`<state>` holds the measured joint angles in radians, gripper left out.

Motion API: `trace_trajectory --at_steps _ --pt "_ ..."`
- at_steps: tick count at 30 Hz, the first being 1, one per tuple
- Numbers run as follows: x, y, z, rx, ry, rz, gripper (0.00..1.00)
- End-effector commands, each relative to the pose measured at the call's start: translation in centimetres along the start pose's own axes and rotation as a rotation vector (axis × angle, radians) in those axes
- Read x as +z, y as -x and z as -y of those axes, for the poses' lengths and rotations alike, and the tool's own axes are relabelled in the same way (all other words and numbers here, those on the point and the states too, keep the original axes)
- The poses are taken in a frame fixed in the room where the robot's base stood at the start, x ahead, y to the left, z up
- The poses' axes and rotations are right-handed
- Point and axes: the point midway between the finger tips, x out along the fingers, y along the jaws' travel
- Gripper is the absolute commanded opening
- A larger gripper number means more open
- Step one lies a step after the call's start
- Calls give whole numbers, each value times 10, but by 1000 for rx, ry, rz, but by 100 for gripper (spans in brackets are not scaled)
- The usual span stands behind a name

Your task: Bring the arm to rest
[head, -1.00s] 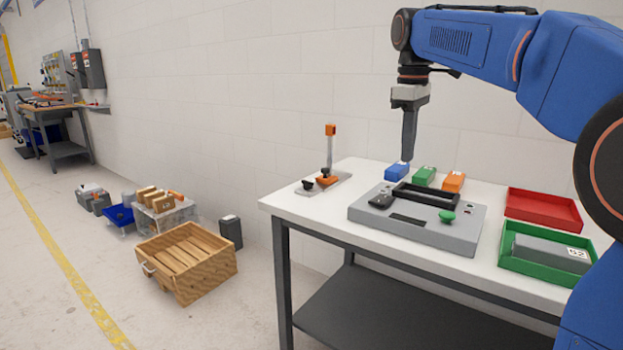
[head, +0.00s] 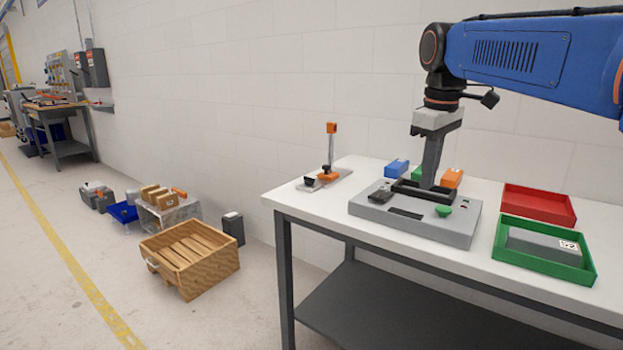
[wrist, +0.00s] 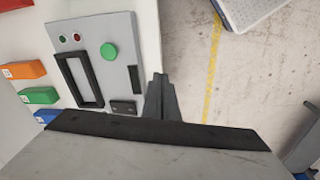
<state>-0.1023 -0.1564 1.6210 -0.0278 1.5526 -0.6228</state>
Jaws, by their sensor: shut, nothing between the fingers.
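My gripper (head: 430,182) points down, tilted slightly, with its fingers together and empty. In the head view its tip overlaps the black frame of the grey test device (head: 415,215). The wrist view shows the shut fingers (wrist: 160,92) beside the device's edge, with floor behind them, so they seem to be above and outside the device. The device (wrist: 122,65) has a black frame, a green button (head: 443,211) and small lights. My blue arm comes in from the upper right. I cannot tell the exact height of the tip.
Blue (head: 397,167), green (head: 417,173) and orange (head: 453,178) blocks lie behind the device. A red tray (head: 538,204) is empty; a green tray (head: 510,263) holds a grey block (head: 540,244). An orange-topped stand (head: 331,150) is at the left. A wooden crate (head: 190,258) is on the floor.

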Motion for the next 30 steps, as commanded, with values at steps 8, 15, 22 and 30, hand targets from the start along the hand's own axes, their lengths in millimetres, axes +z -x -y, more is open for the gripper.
trace_trajectory --at_steps 8,15,22,30 --pt "70 -43 40 38 -196 -69 0" --pt "127 -94 77 63 -369 -135 0" --pt "179 -152 114 81 -534 -201 0" --pt "222 -211 148 90 -682 -265 0"
